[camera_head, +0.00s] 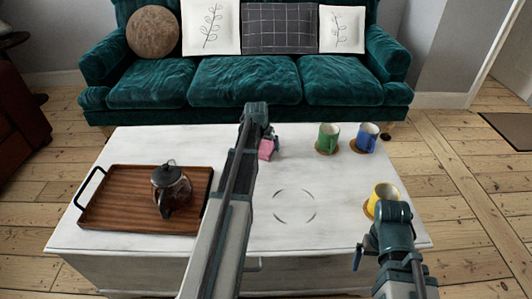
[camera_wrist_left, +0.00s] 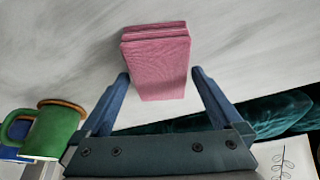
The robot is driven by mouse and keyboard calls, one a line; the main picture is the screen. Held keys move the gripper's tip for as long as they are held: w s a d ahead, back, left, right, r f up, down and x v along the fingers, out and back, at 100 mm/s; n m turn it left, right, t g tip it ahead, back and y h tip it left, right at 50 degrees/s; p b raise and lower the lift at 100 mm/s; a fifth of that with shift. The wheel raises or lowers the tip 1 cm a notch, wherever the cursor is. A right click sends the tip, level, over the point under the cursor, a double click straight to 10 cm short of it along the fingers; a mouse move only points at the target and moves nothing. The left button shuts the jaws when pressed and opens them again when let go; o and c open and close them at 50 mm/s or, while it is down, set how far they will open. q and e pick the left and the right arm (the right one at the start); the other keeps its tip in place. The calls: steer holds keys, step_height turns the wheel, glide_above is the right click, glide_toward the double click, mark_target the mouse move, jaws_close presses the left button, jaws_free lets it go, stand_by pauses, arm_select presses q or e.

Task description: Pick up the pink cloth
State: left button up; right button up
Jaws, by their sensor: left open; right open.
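The pink cloth (camera_head: 266,149) is a small folded block on the white table, partly hidden behind my left arm in the head view. In the left wrist view the folded cloth (camera_wrist_left: 158,62) stands between and just beyond the fingertips. My left gripper (camera_wrist_left: 160,88) is open, with one blue finger on each side of the cloth's near end. I cannot tell whether the fingers touch it. In the head view my left gripper (camera_head: 270,138) is at the cloth. My right gripper (camera_head: 358,258) is low at the front right, by the table's front edge, mostly hidden by its own wrist.
The white table (camera_head: 320,235) holds a wooden tray (camera_head: 125,185) with a dark teapot (camera_head: 172,188) at left. A green mug (camera_head: 328,137), a blue mug (camera_head: 367,136) and a yellow mug (camera_head: 383,194) stand on coasters at right. A teal sofa (camera_head: 245,80) is behind.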

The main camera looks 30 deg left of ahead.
arm_select(q)
steer(key=shift+f+b, duration=0.2)
steer(key=shift+b, duration=0.1)
stand_by(0.4)
steer(key=shift+c, duration=0.3)
steer(key=c, duration=1.2)
steer(key=shift+c, duration=0.2)
steer(key=shift+r, duration=0.1)
